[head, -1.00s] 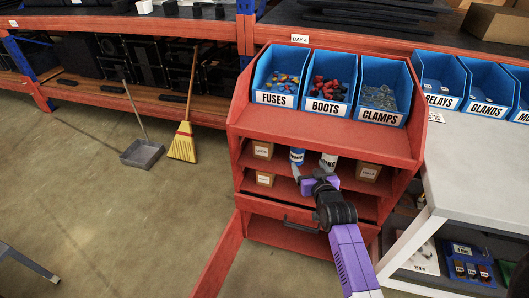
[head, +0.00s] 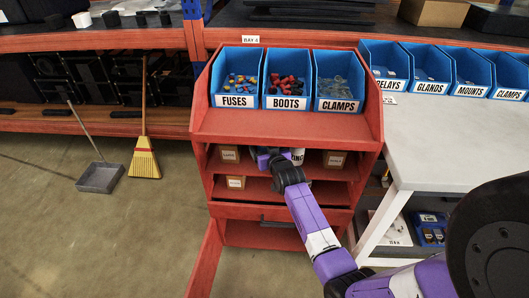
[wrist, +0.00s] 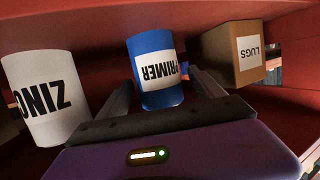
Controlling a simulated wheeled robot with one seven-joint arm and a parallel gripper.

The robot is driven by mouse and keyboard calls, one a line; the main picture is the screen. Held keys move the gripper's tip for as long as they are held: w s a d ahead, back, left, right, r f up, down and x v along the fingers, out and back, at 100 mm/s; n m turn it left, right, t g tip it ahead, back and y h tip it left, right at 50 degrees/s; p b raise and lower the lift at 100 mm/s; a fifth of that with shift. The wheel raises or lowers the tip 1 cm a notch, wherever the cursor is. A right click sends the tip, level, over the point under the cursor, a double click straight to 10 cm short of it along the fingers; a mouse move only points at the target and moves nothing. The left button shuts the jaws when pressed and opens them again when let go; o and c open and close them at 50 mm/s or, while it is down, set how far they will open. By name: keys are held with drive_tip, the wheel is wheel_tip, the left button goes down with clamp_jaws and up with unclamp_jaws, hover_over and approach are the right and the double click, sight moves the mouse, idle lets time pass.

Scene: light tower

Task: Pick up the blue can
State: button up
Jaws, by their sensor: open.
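The blue can (wrist: 154,62) with a white PRIMER label stands inside the red cabinet in the wrist view. Its label reads upside down there. My gripper (wrist: 163,92) is open, with one finger to each side of the can's lower part in the picture; I cannot tell whether either finger touches it. In the head view my gripper (head: 262,156) reaches into the upper shelf opening and hides the blue can.
A white ZINC can (wrist: 45,98) stands left of the blue can in the wrist view, and a brown LUGS box (wrist: 232,52) stands close on its right. The shelf boards (head: 220,168) bound the space closely. Blue bins (head: 287,78) sit above.

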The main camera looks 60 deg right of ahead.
drive_tip(key=c, duration=1.6)
drive_tip(key=shift+d+r, duration=0.1)
clamp_jaws()
